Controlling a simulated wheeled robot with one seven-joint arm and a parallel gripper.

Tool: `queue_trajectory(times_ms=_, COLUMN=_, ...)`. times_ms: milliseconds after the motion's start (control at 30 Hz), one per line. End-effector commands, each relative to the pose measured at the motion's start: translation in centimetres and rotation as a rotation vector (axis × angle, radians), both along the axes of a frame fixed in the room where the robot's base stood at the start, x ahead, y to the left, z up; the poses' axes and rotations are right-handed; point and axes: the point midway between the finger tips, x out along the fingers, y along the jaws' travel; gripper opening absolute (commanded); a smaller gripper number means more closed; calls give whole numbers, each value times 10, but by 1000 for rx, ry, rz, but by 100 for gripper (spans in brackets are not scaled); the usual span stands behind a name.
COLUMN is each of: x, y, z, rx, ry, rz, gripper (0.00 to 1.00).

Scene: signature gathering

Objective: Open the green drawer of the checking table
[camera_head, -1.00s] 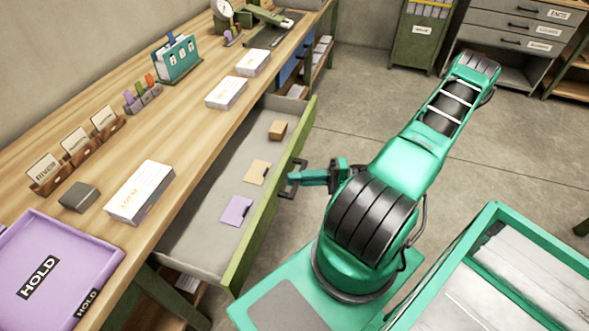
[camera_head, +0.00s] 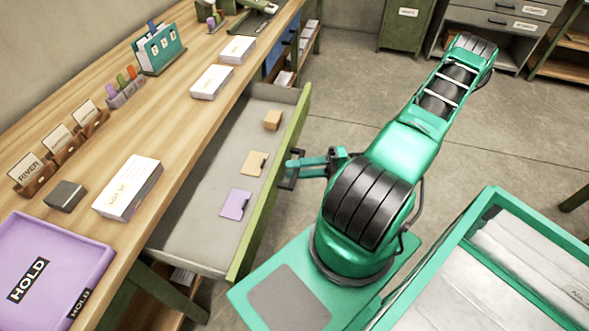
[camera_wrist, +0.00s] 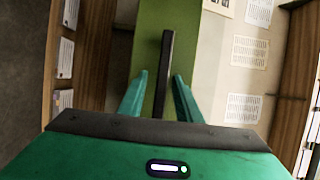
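The green drawer (camera_head: 253,226) of the wooden-topped checking table (camera_head: 160,120) stands far out, its grey inside showing. In it lie a purple folder (camera_head: 235,204), a tan folder (camera_head: 253,163) and a small brown box (camera_head: 272,119). My gripper (camera_head: 294,166) is at the dark handle on the drawer front. In the wrist view the handle (camera_wrist: 167,62) runs upright between my two green fingers (camera_wrist: 160,82). The fingers are apart, with a gap visible beside the handle, so the gripper looks open around it.
On the tabletop are a purple HOLD tray (camera_head: 92,240), white paper stacks (camera_head: 128,187), a dark block (camera_head: 65,195) and card holders. My green base is close to the drawer front. Clear floor (camera_head: 345,105) lies beyond; cabinets (camera_head: 405,30) stand at the back.

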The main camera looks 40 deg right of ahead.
Motion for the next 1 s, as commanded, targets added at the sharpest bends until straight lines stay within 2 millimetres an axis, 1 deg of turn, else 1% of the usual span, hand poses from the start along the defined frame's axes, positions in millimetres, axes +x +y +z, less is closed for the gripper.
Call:
queue_trajectory(times_ms=133, x=-2, y=-4, z=0, rx=0, ry=-1, rz=0, gripper=31)
queue_trajectory(times_ms=233, x=-8, y=-13, z=0, rx=-3, ry=-2, rz=-2, gripper=31)
queue_trajectory(times_ms=500, x=-36, y=-55, z=-1, rx=-3, ry=-1, rz=-4, gripper=31)
queue_trajectory(times_ms=700, x=-52, y=-79, z=-1, rx=-1, ry=0, rz=-2, gripper=31)
queue_trajectory(times_ms=833, x=-58, y=-87, z=0, rx=1, ry=1, rz=-1, gripper=31)
queue_trajectory(times_ms=1000, x=-60, y=-90, z=-1, rx=0, ry=1, rz=0, gripper=31)
